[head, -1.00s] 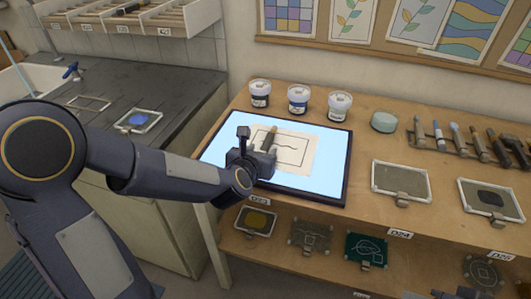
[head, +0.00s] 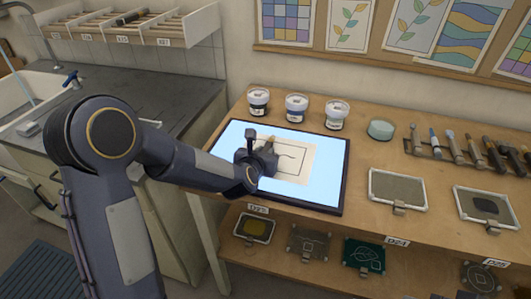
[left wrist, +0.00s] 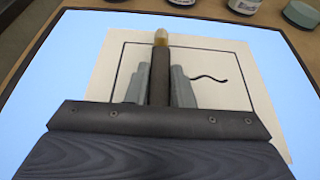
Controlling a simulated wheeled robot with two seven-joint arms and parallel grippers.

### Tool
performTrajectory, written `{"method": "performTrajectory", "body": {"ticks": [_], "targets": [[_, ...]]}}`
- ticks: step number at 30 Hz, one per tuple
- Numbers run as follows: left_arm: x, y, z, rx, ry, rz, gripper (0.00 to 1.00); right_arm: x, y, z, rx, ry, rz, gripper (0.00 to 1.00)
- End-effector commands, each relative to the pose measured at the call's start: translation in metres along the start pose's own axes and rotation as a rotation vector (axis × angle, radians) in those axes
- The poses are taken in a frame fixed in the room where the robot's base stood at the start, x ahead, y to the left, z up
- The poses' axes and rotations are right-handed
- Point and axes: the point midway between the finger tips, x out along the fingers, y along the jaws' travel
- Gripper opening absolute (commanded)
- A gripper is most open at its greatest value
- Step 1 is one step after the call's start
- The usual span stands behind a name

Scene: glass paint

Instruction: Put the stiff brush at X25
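My left gripper (head: 262,160) is over the lit panel (head: 322,193) on the wooden bench. It is shut on a brush (left wrist: 160,62), with dark shaft and pale tan tip, which shows between the two grey fingers in the left wrist view. The brush appears held above the paper sheet (left wrist: 250,90), which bears a dark outline and a wavy line; the gap to it is unclear. A slotted rack (head: 165,32) on the back left wall has small labels. They are too small to read surely, so I cannot tell which is X25. My right gripper is not in view.
Three lidded jars (head: 297,107) stand behind the panel. A pale round tub (head: 381,129) and a holder with several tools (head: 455,148) are to the right. Framed screens (head: 397,188) lie at the bench front. A grey counter (head: 190,98) is at left.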

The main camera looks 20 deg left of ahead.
Motion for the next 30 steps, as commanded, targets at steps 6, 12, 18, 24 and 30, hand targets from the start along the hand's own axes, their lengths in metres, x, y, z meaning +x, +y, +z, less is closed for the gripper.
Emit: {"method": "performTrajectory", "body": {"ticks": [6, 12, 18, 24, 30], "targets": [[0.000, 0.000, 0.000, 0.000, 0.000, 0.000, 0.00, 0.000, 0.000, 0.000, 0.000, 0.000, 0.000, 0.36], [0.000, 0.000, 0.001, 0.000, -0.001, 0.000, 0.00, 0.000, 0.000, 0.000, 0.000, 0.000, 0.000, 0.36], [-0.003, 0.000, 0.008, 0.000, -0.003, 0.001, 0.00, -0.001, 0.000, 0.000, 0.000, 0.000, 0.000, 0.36], [-0.015, -0.001, 0.035, -0.002, -0.007, 0.000, 0.00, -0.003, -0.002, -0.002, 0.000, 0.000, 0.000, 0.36], [-0.065, -0.017, 0.062, 0.000, -0.009, -0.005, 0.00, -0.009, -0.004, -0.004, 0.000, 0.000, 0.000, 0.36]]}}
